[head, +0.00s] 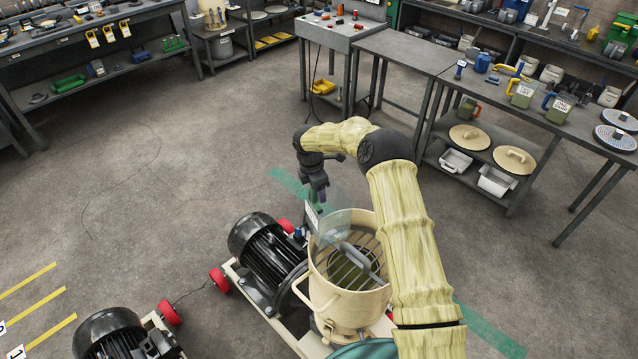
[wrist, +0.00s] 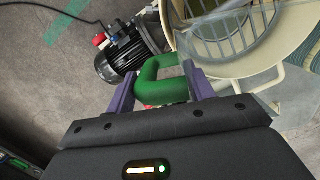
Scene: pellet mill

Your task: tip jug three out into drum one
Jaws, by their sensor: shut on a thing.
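My gripper (head: 318,192) is shut on the green handle (wrist: 160,88) of a clear, see-through jug (wrist: 228,48). In the head view the jug (head: 332,228) hangs at the upper left rim of a cream drum (head: 345,302), partly overlapping its mouth. The jug looks tilted, but how far is hard to tell. A white label shows on its side, too small to read. Its contents cannot be made out. The drum is open, with a barred grate and a grey bar inside; something green shows beneath the bars. Its rim (wrist: 290,42) also shows in the wrist view.
A black motor (head: 268,250) with red parts stands left of the drum; another motor (head: 112,335) is at the lower left. Several labelled jugs (head: 522,95) stand on the right bench. Open floor (head: 150,190) lies to the left.

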